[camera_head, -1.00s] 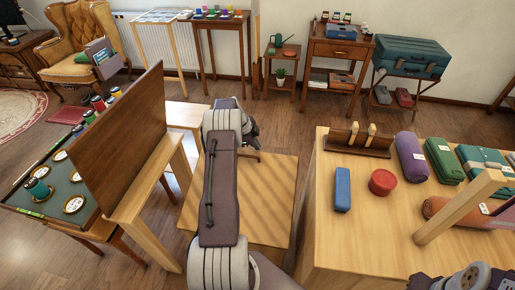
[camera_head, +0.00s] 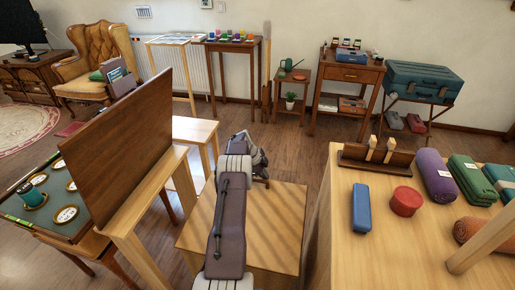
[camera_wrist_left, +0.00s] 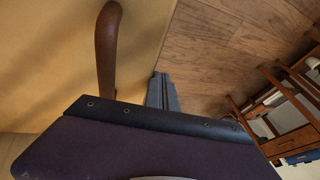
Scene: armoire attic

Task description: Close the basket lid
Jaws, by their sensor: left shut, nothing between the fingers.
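A low tan box with a striped flat top (camera_head: 270,215) stands on the floor in the middle of the head view; I cannot tell for sure whether it is the basket. My left arm reaches across it, hiding part of the top. My left gripper (camera_head: 258,168) is at its far edge, shut and empty. In the left wrist view a tan surface (camera_wrist_left: 50,60) carries a brown curved handle (camera_wrist_left: 107,45). The shut fingers (camera_wrist_left: 163,92) are right of the handle, apart from it, by the surface's edge. My right gripper is out of view.
A dark wooden panel (camera_head: 120,130) stands upright at left, beside a board with round pieces (camera_head: 40,200). A light wooden table (camera_head: 400,240) at right holds a blue block (camera_head: 361,208), a red round tin (camera_head: 406,201) and rolled cloths (camera_head: 436,175).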

